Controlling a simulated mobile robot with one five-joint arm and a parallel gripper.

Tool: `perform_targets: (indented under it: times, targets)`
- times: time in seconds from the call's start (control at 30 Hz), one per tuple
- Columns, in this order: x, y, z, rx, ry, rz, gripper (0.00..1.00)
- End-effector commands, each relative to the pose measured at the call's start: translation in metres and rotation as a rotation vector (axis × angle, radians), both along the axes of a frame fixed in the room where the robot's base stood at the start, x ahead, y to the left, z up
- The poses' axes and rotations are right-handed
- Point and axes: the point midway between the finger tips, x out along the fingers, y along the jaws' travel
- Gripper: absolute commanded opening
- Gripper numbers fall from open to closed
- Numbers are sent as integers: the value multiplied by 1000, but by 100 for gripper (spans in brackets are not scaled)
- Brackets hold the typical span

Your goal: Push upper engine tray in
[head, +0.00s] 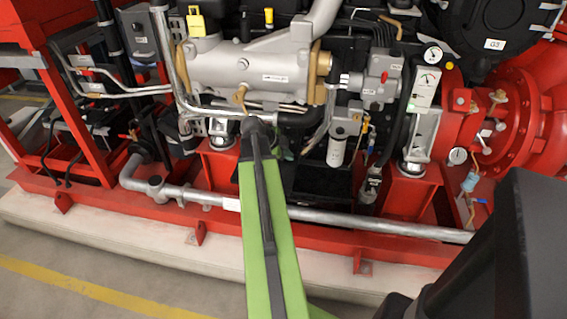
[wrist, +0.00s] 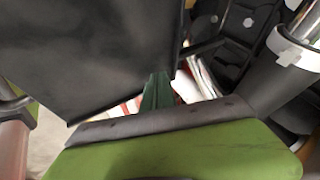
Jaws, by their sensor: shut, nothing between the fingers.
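A black, flat-sided panel (wrist: 90,50), which may be the upper engine tray, fills the upper left of the wrist view at close range. My gripper (wrist: 158,88) shows there as dark green fingers, shut and empty, beside the panel's lower right corner. I cannot tell whether they touch it. In the head view a dark tray-like shape (head: 312,180) sits low under the engine, between two red supports. My green arm reaches up to the engine and covers part of this area. My gripper is mostly hidden behind the arm's end there.
A grey pipe (head: 370,226) runs along the front of the red base frame (head: 325,243). A silver cylinder (head: 250,70) and hoses are above the arm's end. A white filter (head: 337,150) hangs to its right. Open floor (head: 60,280) lies in front.

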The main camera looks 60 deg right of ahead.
Motion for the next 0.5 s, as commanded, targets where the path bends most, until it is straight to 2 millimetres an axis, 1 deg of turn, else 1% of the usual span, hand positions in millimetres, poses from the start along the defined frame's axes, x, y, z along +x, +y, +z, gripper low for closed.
perform_targets:
  times: [0.03,0.13,0.5]
  targets:
    - [2,-6,1,0,-1,-1,0]
    - [3,-11,1,0,-1,-1,0]
    - [3,-12,1,1,0,-1,0]
